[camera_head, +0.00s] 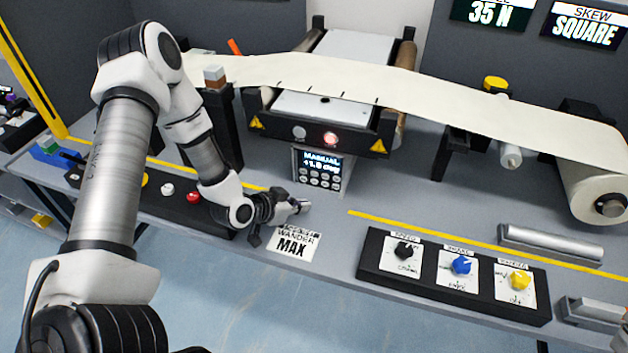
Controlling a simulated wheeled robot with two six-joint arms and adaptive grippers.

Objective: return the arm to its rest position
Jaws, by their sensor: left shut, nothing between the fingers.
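My left arm comes in from the left and reaches over the bench. Its gripper (300,207) is shut and empty, just above the bench front, below the small control panel (320,172) that reads MANUAL. The gripper points to the right and sits behind the white WANDER MAX card (293,244). I cannot tell whether it touches the bench.
A cream web (440,97) runs across the machine to a roll (598,190) at right. A black box with black, blue and yellow knobs (455,273) stands at front right. Red and white buttons (193,197) lie behind my arm. The bench between the card and roll is partly clear.

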